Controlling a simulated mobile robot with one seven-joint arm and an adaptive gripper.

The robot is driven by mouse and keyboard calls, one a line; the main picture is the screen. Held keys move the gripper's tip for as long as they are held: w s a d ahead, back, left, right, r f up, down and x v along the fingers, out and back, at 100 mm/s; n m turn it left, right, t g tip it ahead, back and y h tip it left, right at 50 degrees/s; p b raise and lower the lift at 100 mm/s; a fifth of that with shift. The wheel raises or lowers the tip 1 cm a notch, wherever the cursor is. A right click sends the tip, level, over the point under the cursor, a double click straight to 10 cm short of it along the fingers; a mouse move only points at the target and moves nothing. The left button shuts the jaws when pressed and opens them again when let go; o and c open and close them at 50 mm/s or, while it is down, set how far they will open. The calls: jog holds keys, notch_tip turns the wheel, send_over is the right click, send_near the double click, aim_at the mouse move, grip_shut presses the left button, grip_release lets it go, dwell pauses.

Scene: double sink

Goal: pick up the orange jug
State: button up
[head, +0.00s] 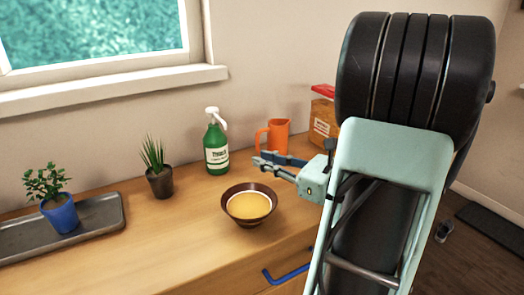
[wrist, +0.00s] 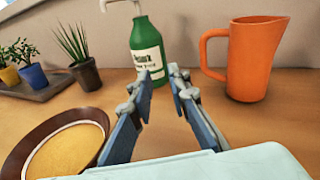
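The orange jug (head: 278,136) stands upright on the wooden counter near the wall, its handle toward the left. In the wrist view the jug (wrist: 257,60) is at the upper right, whole and unobstructed, with the handle facing left. My gripper (head: 258,160) is in front of the jug and a little left of it, above the counter. In the wrist view my gripper (wrist: 162,75) has its two fingers apart with nothing between them. It points toward the green spray bottle, and the jug is to the right of the fingers, not touching them.
A green spray bottle (head: 216,148) stands left of the jug. A brown bowl (head: 262,222) with yellowish contents sits nearer the front edge. A box (head: 323,122) is right of the jug. A dark potted plant (head: 160,183) and a grey tray (head: 100,219) with a blue pot (head: 61,215) are further left.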

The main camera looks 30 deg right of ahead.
aim_at(258, 151)
jog(key=d+m+h, duration=0.1)
jog(key=d+f+m+t+h, duration=0.1)
jog(key=d, duration=0.1)
jog(key=d+m+h+b, duration=0.1)
jog(key=d, duration=0.1)
jog(key=shift+d+f+t, duration=0.15)
jog(key=shift+d+t, duration=0.05)
jog(key=shift+t, duration=0.1)
jog(key=w, duration=0.3)
jog(key=w+b, duration=0.1)
jog(key=shift+w+a, duration=0.2)
jog(key=shift+a, duration=0.05)
jog(key=w, duration=0.3)
jog(key=w+a+b, duration=0.1)
jog(key=w, duration=0.2)
jog(key=shift+a+r, duration=0.1)
jog(key=shift+r, duration=0.1)
jog(key=shift+c, duration=0.4)
grip_shut()
jog(key=shift+r, duration=0.1)
